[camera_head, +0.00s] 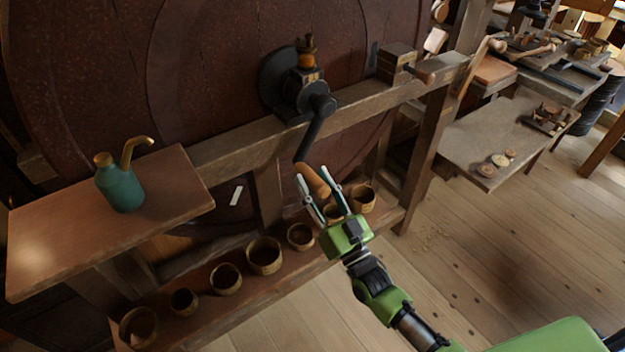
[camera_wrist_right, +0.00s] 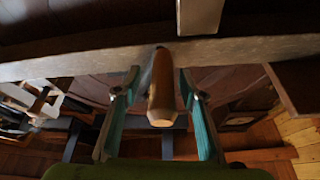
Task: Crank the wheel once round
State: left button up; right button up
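The wheel (camera_head: 190,60) is a large, dark red-brown disc at the back in the head view. A dark metal crank (camera_head: 318,118) sits on the wooden beam in front of it, its arm slanting down. The crank's wooden handle (camera_head: 313,181) hangs at the arm's lower end; it also shows in the right wrist view (camera_wrist_right: 162,92). My right gripper (camera_head: 318,185) is open, with one finger on each side of the handle. In the right wrist view (camera_wrist_right: 159,78), gaps show between the handle and both fingers. My left gripper is not in view.
Several wooden cups (camera_head: 263,256) stand on a low shelf beneath the crank. A teal oil can (camera_head: 121,188) stands on a wooden side board (camera_head: 60,235) at left. A small wooden block (camera_head: 397,62) sits on the beam. The floor (camera_head: 490,250) at right is clear.

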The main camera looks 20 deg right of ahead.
jog(key=v, duration=1.1)
jog(key=shift+s, duration=0.15)
jog(key=shift+a, duration=0.1)
